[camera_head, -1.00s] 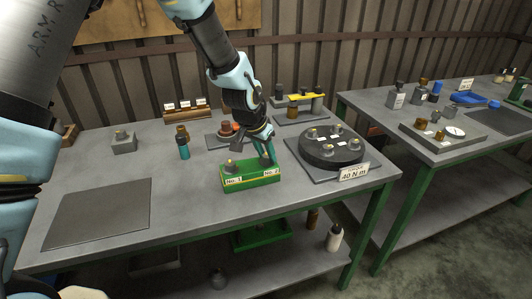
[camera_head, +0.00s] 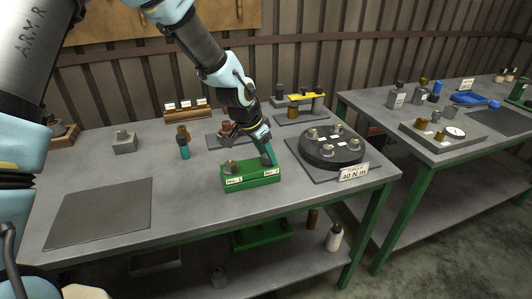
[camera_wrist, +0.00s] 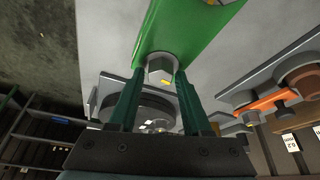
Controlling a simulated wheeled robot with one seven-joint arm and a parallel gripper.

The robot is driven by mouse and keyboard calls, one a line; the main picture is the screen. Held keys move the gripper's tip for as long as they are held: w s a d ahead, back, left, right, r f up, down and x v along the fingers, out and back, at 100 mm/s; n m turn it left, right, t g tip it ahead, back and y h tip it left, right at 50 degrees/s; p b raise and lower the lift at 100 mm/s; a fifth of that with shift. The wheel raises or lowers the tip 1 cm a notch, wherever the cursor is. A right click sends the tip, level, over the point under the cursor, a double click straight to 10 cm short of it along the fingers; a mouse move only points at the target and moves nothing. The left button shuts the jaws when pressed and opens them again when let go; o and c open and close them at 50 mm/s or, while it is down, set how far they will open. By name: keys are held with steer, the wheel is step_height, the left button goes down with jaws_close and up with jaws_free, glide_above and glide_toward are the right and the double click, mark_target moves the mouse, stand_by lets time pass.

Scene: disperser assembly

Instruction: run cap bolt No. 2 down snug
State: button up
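The green block (camera_head: 251,180) stands near the middle of the table, with labels "No. 1" and "No. 2" on its front face. Cap bolt No. 2 (camera_wrist: 160,70) is a grey hex head with a small yellow mark, at the block's right end. My gripper (camera_head: 269,157) reaches down onto it. In the wrist view, the fingertips of my gripper (camera_wrist: 161,72) sit on both sides of the head and appear to touch it. Cap bolt No. 1 (camera_head: 231,167) stands at the left end of the block. The bolt's shank and seat are hidden.
To the right, a round dark fixture (camera_head: 332,149) with several bolts stands on a plate behind a "40 N m" sign (camera_head: 355,172). A teal and brown tool (camera_head: 184,146) stands left of the block. A flat grey mat (camera_head: 100,212) lies front left; the table between is clear.

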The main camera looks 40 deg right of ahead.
steer(key=shift+o, duration=1.2)
steer(key=shift+r, duration=0.1)
steer(key=b+v, duration=0.2)
steer(key=v, duration=0.8)
steer(key=shift+r, duration=0.35)
steer(key=shift+w+a, duration=0.1)
steer(key=shift+a, duration=0.05)
